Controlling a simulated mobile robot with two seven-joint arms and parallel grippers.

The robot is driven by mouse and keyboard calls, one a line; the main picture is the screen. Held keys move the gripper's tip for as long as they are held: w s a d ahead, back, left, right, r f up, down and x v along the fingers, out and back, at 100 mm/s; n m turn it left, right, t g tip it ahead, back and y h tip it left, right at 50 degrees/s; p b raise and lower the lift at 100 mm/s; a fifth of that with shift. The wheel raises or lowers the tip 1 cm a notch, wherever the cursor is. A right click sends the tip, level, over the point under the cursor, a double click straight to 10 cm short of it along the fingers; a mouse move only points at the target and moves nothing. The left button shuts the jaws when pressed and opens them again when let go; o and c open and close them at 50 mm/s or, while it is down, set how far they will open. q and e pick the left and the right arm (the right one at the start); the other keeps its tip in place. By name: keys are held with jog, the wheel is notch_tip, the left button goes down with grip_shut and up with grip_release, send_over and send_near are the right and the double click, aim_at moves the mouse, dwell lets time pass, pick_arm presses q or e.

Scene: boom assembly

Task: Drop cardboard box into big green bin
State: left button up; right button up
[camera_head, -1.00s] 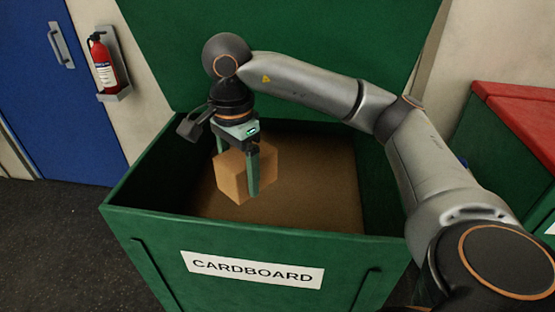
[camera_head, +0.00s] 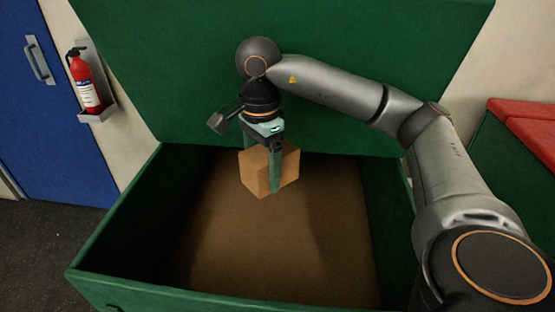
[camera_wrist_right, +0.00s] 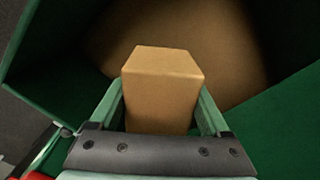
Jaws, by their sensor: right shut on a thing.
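My right gripper (camera_head: 262,172) is shut on a small brown cardboard box (camera_head: 286,168). It holds the box over the opening of the big green bin (camera_head: 190,296), towards the back of the opening. In the right wrist view the box (camera_wrist_right: 162,85) sits between the two green fingers, with the brown inside of the bin beyond it. The bin's lid (camera_head: 330,80) stands open at the back. My left gripper is not in view.
A red fire extinguisher (camera_head: 84,80) hangs on the wall at the left, next to a blue door (camera_head: 45,130). Another green bin with a red lid (camera_head: 525,125) stands at the right. Dark floor (camera_head: 35,240) is free at the left.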

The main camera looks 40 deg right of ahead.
aim_at(263, 155)
notch_tip(263, 155, down, 6)
jog(key=b, duration=0.3)
jog(key=shift+r, duration=0.2)
jog(key=o, duration=1.2)
jog(key=shift+c, duration=0.2)
jog(key=shift+r, duration=0.15)
notch_tip(263, 155, up, 6)
jog(key=shift+f, duration=0.25)
notch_tip(263, 155, up, 7)
jog(key=p, duration=0.3)
jog(key=shift+f, duration=0.1)
jog(key=shift+s, duration=0.15)
